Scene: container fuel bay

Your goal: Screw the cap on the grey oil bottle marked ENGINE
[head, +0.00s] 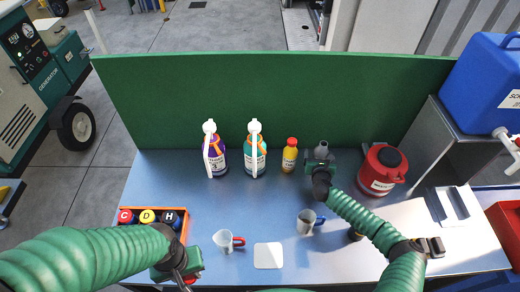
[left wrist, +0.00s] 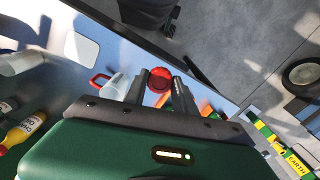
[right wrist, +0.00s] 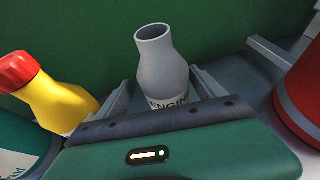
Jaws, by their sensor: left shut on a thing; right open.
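The grey oil bottle (right wrist: 163,73) stands upright with an open, uncapped neck. Its label is partly hidden by my right gripper. In the head view the bottle's neck (head: 322,148) shows just beyond that gripper. My right gripper (head: 320,158) is open, with one finger on each side of the bottle; I cannot tell whether they touch it. My left gripper (left wrist: 160,80) is shut on a red cap (left wrist: 159,85), held between its fingertips. In the head view my left gripper (head: 188,280) is at the table's front edge, far from the bottle.
A yellow bottle with a red lid (head: 290,155) stands close left of the grey bottle. A red canister (head: 382,170) stands to its right. A green wall (head: 270,95) rises behind. Two mugs (head: 225,240) (head: 306,222), a white coaster (head: 268,256) and an orange crate (head: 183,232) occupy the front.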

